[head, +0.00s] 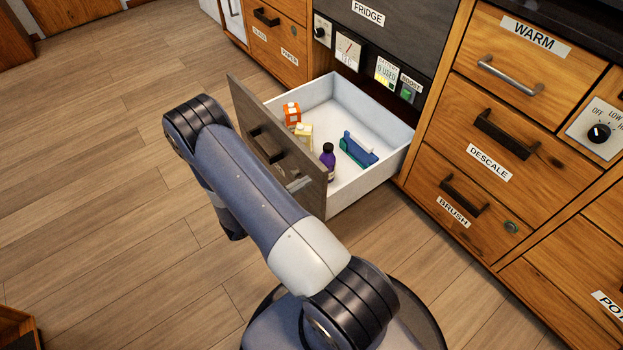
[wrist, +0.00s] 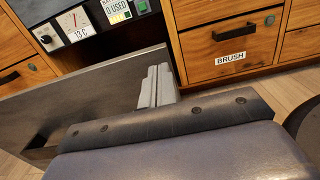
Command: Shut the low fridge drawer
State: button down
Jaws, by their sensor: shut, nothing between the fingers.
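The low fridge drawer (head: 382,182) stands pulled out from under the dark FRIDGE panel, its white inside showing. Its grey-brown front (head: 250,115) with a dark handle (head: 268,144) faces my arm; the front also fills the left of the wrist view (wrist: 85,95). My gripper (wrist: 158,84) is shut and empty, its pale fingers at the outer face of the front near its right end. I cannot tell whether they touch it. In the head view my arm hides most of the gripper. The drawer holds an orange carton (head: 292,114), a yellow carton (head: 304,135), a purple bottle (head: 328,160) and a blue-green pack (head: 358,150).
Wooden drawers marked DESCALE (head: 500,145) and BRUSH (head: 455,190) stand to the right, with a WARM drawer (head: 530,65) above. Fridge dials and a green button (head: 407,91) sit above the open drawer. The wooden floor (head: 100,170) to the left is clear.

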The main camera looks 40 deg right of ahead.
aim_at(320, 173)
jog(key=shift+d, duration=1.7)
